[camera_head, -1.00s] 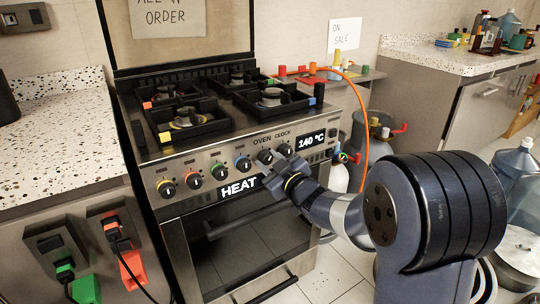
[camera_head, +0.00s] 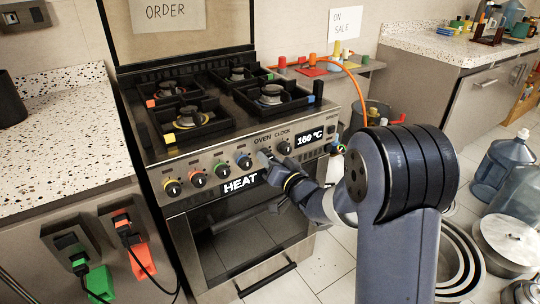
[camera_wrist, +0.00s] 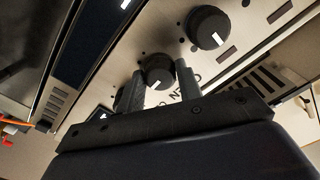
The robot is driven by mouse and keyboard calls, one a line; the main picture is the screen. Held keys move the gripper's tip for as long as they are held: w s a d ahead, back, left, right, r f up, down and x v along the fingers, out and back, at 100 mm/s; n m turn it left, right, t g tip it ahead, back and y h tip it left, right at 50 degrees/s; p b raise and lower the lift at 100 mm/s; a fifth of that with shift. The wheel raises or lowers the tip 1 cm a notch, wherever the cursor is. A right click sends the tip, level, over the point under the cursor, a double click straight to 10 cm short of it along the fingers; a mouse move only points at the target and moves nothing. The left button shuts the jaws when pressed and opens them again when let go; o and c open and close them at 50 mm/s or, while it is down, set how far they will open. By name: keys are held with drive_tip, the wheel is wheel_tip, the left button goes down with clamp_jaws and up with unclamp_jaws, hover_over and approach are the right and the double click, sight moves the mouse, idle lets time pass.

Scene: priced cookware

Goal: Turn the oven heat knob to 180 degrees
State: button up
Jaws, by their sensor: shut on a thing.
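The oven heat knob (camera_wrist: 158,70) is a black knob with a white pointer line, seen between my gripper's two fingers in the wrist view. My gripper (camera_head: 267,160) is shut on it at the oven's front panel, below the OVEN label; the fingers mostly hide the knob in the head view. The gripper also shows in the wrist view (camera_wrist: 158,85). The oven display (camera_head: 310,139) reads what looks like 160 °C; its middle digit is small. The oven (camera_head: 230,240) has its door shut.
A neighbouring knob (camera_wrist: 207,28) is close to my fingers. Several colour-ringed burner knobs line the panel to the left, including a blue-ringed one (camera_head: 243,160). The HEAT sign (camera_head: 240,184) lies below. An orange hose (camera_head: 355,80) hangs to the right.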

drive_tip(key=m+p, duration=0.2)
drive_tip(key=m, duration=0.4)
drive_tip(key=shift+p, duration=0.3)
drive_tip(key=shift+m, duration=0.4)
drive_tip(key=o, duration=1)
drive_tip(key=v, duration=1.1)
drive_tip(key=shift+p, duration=0.3)
drive_tip(key=shift+w, duration=0.2)
